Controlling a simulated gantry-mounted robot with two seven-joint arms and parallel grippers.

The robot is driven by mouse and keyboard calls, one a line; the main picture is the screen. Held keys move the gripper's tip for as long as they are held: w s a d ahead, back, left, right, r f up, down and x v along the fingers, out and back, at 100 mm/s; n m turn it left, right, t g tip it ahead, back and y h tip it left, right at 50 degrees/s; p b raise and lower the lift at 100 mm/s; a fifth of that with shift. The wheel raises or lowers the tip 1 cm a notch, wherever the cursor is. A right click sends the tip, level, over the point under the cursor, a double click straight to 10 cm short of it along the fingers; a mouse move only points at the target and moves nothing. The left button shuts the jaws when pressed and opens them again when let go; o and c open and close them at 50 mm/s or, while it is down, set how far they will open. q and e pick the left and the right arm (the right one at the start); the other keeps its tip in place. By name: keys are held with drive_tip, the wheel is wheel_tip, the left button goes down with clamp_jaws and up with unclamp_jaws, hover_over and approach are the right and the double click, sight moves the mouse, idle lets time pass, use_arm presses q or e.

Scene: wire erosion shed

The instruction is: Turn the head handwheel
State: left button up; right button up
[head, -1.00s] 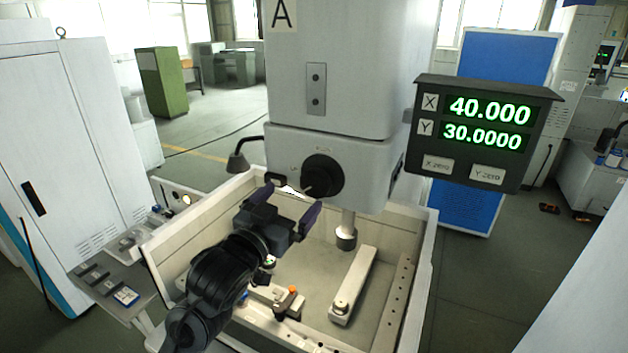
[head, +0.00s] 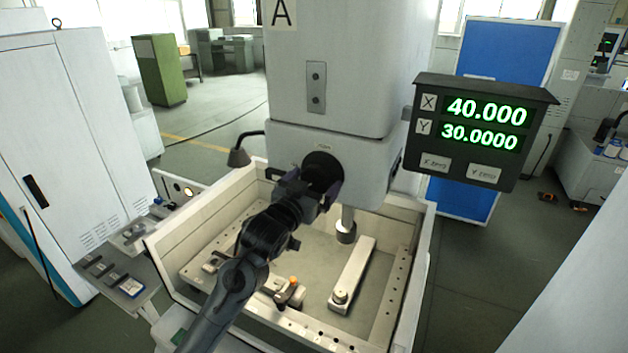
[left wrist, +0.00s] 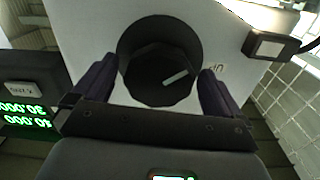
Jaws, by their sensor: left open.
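The head handwheel is a black round knob (head: 322,166) on the front of the white machine head (head: 350,150). My left gripper (head: 318,190) is in front of it and hides its lower part in the head view. In the left wrist view the handwheel (left wrist: 158,72) shows a pale pointer line. My left gripper (left wrist: 158,95) is open there, with one purple-black finger on each side of the handwheel. I cannot tell whether the fingers touch it. My right gripper is not in view.
A readout (head: 480,130) showing X 40.000 and Y 30.0000 hangs right of the head. Below is an open tank (head: 428,260) with a clamp bar (head: 352,272) and an orange-topped fixture (head: 290,290). A lamp (head: 239,157) stands left of the head.

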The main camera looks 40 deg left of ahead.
use_arm(q)
drive_tip(key=shift+w, duration=0.2)
drive_tip(key=c, duration=1)
drive_tip(key=m, duration=0.3)
drive_tip(key=shift+a+m, duration=0.1)
drive_tip(key=shift+m, duration=0.2)
drive_tip(key=m, duration=0.2)
drive_tip(key=shift+m, duration=1.1)
